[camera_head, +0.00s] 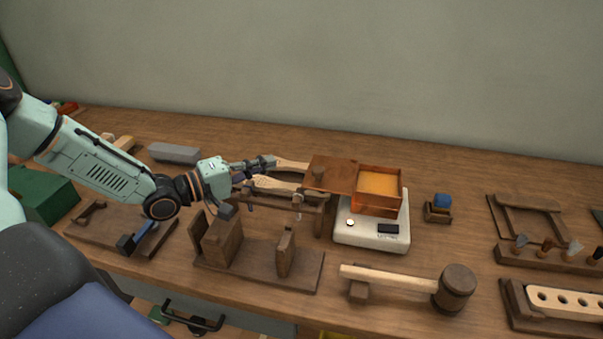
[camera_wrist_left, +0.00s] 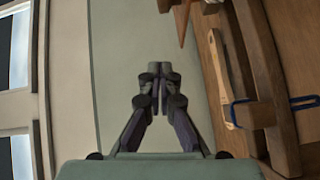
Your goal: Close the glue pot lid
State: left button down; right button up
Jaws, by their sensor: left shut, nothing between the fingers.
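The glue pot (camera_head: 378,205) is a square copper-coloured box with amber glue inside. It stands on a white heater base (camera_head: 372,237) right of the table's middle. Its lid (camera_head: 333,171) is open and lies out to the left of the pot, with a wooden knob (camera_head: 319,175) on it. My left gripper (camera_head: 270,161) is shut and empty, left of the lid and apart from it, beside the brushes. In the left wrist view its fingertips (camera_wrist_left: 157,70) meet with nothing between them. My right gripper is not in view.
A wooden jig (camera_head: 225,243) stands in front. A mallet (camera_head: 455,289) lies at the front right. The table behind the pot is clear.

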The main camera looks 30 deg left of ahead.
pick_arm(q)
jog(key=w+d+f+b, duration=0.1)
jog(key=w+d+b, duration=0.3)
jog(key=d, duration=0.2)
jog(key=shift+w+d, duration=0.15)
jog(key=shift+d, duration=0.2)
jog(key=shift+a, duration=0.15)
dwell(0.4)
